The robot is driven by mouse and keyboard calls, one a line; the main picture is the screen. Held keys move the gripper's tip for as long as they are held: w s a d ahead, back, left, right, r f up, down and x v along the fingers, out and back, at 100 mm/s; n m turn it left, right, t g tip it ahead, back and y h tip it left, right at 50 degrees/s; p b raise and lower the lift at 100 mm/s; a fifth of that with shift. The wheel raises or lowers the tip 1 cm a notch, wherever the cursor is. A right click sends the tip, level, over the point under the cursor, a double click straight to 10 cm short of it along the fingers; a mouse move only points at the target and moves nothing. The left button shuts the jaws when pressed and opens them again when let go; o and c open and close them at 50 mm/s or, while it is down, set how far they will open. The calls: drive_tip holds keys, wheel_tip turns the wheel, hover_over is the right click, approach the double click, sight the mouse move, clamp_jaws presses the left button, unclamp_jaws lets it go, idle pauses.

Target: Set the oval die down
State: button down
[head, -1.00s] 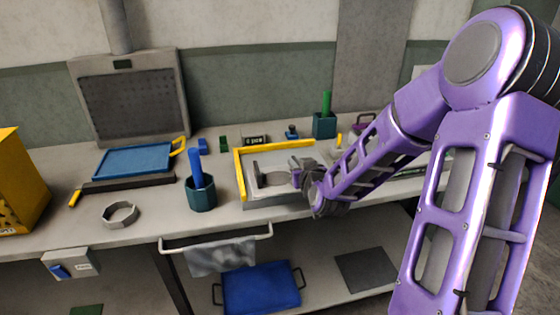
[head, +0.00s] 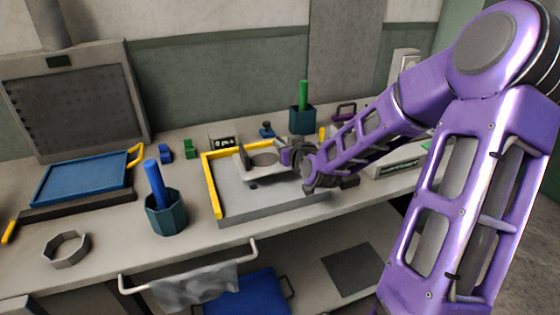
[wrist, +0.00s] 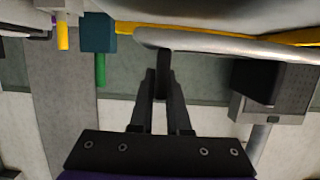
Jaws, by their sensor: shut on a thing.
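In the wrist view, my gripper (wrist: 161,78) is shut on a dark tab of the die, whose pale rim (wrist: 215,45) spans the top. The fingertips are partly hidden in the head view.
A teal cup with a blue rod (head: 166,215) stands left of the slab. A teal cup with a green rod (head: 303,120) stands behind it. A blue tray (head: 82,180) and a grey ring (head: 66,249) are further left. The slab's front part is bare.

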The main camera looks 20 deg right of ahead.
drive_tip(key=shift+f+b, duration=0.45)
drive_tip(key=shift+f, duration=1.4)
drive_tip(key=shift+f, duration=0.15)
drive_tip(key=c, duration=0.9)
unclamp_jaws()
